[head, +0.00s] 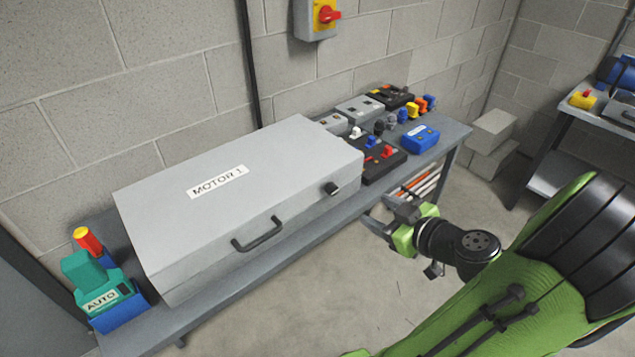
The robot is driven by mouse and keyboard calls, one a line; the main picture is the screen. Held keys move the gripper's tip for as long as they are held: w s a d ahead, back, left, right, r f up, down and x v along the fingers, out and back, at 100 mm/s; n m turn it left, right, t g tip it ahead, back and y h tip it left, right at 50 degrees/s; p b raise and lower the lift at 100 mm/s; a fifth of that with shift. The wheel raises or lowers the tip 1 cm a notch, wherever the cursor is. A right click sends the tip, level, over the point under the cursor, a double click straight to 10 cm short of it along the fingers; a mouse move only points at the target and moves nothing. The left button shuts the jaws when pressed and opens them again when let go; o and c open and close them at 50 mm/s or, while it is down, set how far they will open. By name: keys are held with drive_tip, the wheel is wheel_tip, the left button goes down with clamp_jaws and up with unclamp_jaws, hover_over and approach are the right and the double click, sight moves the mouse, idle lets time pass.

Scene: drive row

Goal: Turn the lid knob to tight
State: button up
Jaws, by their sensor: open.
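A large grey box (185,225) labelled MOTOR 1 lies on the bench with its lid closed down. A small black lid knob (331,188) sits on its front face near the right end, to the right of a dark bar handle (258,236). Any marks around the knob are too small to read, so I cannot tell its setting. My gripper (374,212) is open and empty. It is in front of the bench, to the right of and below the knob in the picture, apart from it.
Behind the box's right end, the grey bench (455,133) holds dark panels with coloured knobs and a blue box (420,138). A green AUTO unit (92,285) stands at the left end. A red switch (328,15) hangs on the wall. The floor in front is clear.

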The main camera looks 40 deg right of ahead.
sight(335, 191)
drive_tip(key=b+x, duration=0.1)
drive_tip(key=x, duration=1.4)
drive_tip(key=shift+w, duration=0.1)
drive_tip(key=shift+c, duration=0.4)
clamp_jaws()
